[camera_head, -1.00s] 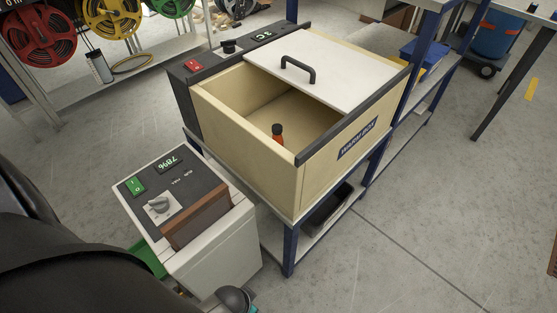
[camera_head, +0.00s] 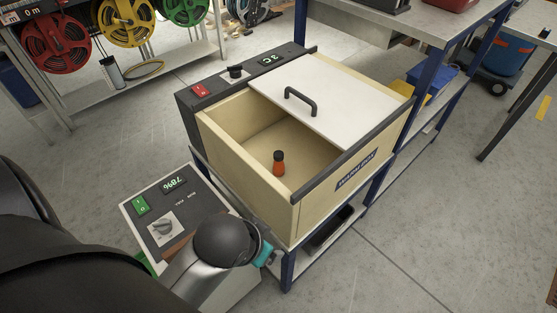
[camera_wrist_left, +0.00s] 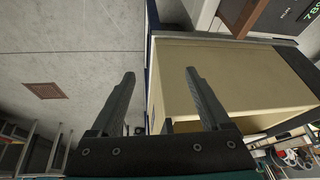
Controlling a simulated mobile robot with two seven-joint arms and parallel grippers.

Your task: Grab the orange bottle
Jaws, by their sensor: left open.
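A small orange bottle (camera_head: 279,165) with a black cap stands upright inside the cream warm box (camera_head: 248,188), in the uncovered part near the front wall. The white lid (camera_head: 325,95) with a black handle covers the box's other part. My left arm shows in front of the box in the head view, but its fingers are hidden there. In the left wrist view my left gripper (camera_wrist_left: 160,73) is open and empty, with the box's outer wall (camera_wrist_left: 225,80) behind and beside its fingers. The bottle does not show in that view. My right gripper is not in view.
A control unit (camera_head: 180,205) with a green switch and dial stands beside the box, partly behind my arm. The box rests on a blue-legged bench (camera_head: 287,270). Hose reels (camera_head: 125,22) hang at the back left.

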